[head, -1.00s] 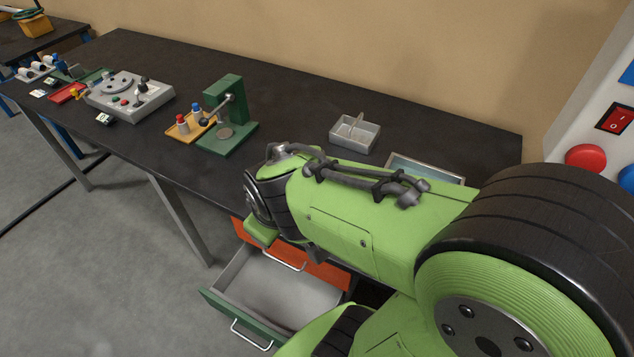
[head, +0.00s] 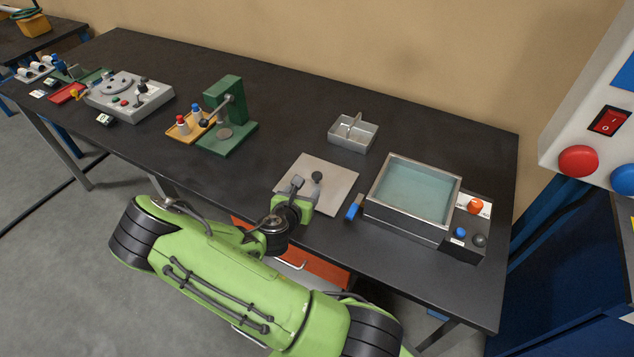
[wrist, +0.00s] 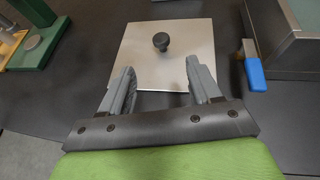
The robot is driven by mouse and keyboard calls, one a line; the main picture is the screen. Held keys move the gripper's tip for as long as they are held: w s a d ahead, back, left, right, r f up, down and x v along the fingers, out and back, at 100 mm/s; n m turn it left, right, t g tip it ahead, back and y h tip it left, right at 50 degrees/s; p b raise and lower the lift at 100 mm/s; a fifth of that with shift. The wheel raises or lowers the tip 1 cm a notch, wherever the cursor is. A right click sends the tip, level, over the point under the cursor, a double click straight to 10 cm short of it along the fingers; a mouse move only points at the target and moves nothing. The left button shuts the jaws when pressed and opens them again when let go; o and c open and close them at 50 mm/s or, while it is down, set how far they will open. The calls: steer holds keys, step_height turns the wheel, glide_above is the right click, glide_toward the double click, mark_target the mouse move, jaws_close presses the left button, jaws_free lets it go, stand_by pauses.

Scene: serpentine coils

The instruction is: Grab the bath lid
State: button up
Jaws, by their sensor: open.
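The bath lid (head: 333,184) is a flat square metal plate with a round black knob (head: 317,176) on top. It lies on the dark table, left of the water-filled bath (head: 415,190). In the wrist view the lid (wrist: 185,65) lies just beyond my gripper, and its knob (wrist: 160,41) sits ahead of the gap between the fingers. My gripper (wrist: 165,82) is open and empty, with its fingers apart over the near part of the lid. In the head view my gripper (head: 307,185) is at the lid's near left side.
A blue-handled part (head: 354,208) lies between lid and bath. A divided grey tray (head: 352,133) stands behind the lid. A green press (head: 228,115) stands to the left. Control knobs (head: 475,207) are at the bath's right. An orange drawer front (head: 310,268) is below the table edge.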

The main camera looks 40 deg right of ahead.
mark_target(317, 174)
steer(key=x, duration=1.3)
steer(key=shift+f, duration=0.25)
steer(key=shift+a, duration=0.1)
steer(key=shift+r, duration=0.1)
jaws_close()
